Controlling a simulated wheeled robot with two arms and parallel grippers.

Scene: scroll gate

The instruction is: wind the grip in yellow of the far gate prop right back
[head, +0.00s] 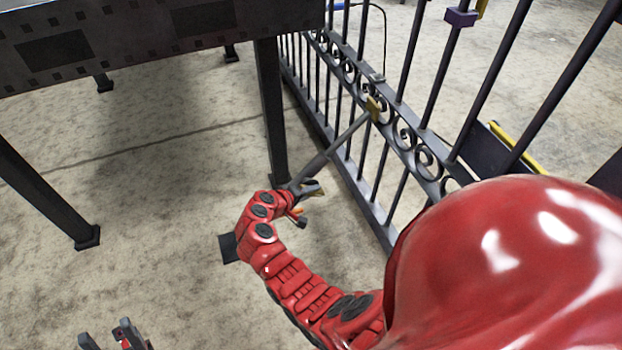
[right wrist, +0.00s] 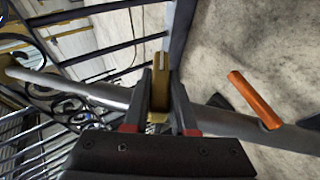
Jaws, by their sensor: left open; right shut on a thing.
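The far gate prop (head: 345,135) is a grey tube slanting down from a yellow bracket on the gate (head: 388,120). In the right wrist view the tube (right wrist: 105,94) crosses behind my fingers. My right gripper (head: 312,190) is at its lower end, shut on the yellow grip (right wrist: 159,75), which stands between the two fingers in the right wrist view. An orange handle (right wrist: 254,98) is beside it, apart from the fingers. My left gripper (head: 122,334) is open and empty at the bottom edge of the head view, far from the prop.
A dark metal table (head: 120,38) stands at the upper left; one leg (head: 272,110) is close to my right gripper. A purple block (head: 460,17) sits on the gate bars. A dark panel with a yellow edge (head: 515,147) is beyond the gate. The floor at left is mostly clear.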

